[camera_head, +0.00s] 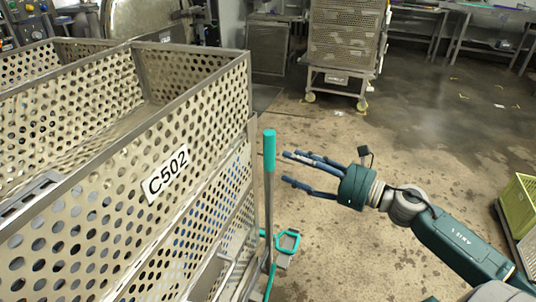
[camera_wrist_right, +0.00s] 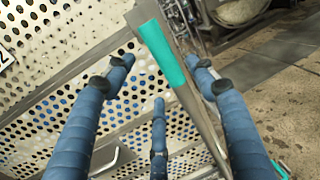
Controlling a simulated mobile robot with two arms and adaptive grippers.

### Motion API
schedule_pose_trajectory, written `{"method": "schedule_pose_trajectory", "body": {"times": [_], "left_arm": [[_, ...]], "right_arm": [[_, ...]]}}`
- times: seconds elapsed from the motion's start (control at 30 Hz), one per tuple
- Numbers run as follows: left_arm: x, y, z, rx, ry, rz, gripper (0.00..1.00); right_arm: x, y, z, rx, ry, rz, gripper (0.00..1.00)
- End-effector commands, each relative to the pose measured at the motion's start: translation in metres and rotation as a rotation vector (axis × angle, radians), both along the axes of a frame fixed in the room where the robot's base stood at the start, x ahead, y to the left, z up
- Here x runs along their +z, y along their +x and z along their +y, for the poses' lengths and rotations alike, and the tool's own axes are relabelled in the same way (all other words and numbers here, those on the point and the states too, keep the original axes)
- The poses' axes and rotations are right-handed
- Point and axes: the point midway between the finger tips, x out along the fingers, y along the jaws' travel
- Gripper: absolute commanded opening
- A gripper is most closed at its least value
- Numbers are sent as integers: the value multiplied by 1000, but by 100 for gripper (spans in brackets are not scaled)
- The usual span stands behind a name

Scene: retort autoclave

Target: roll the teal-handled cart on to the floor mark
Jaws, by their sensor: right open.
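The perforated basket cart (camera_head: 205,160) labelled C502 fills the left of the head view. Its upright teal handle (camera_head: 269,150) stands at its right corner, and the handle also shows in the wrist view (camera_wrist_right: 163,55). My right gripper (camera_head: 287,168) is open and empty just right of the handle, fingers pointing at it. In the wrist view the handle appears between the spread fingers (camera_wrist_right: 165,75); contact is not visible. Small yellow marks (camera_head: 463,96) lie on the floor at the back right; I cannot tell their full outline. My left gripper is not in view.
A teal loop (camera_head: 288,241) sits low beside the cart. Another perforated cart (camera_head: 345,40) on casters stands at the back. Work tables (camera_head: 490,12) line the back right, and a yellow-green crate (camera_head: 522,205) is at the right edge. The wet floor (camera_head: 420,125) between is mostly clear.

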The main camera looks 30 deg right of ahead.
Motion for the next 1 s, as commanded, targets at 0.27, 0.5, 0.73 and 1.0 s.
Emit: {"method": "schedule_pose_trajectory", "body": {"times": [0.27, 0.5, 0.73, 1.0], "left_arm": [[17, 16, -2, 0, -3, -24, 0], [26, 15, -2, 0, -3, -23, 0], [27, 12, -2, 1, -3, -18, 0], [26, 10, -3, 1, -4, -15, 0]], "right_arm": [[5, 44, 23, -3, 5, -2, 56], [2, 68, 38, -5, 4, 0, 56], [0, 75, 43, -4, 4, 3, 56], [0, 75, 43, -4, 5, 3, 44]]}}
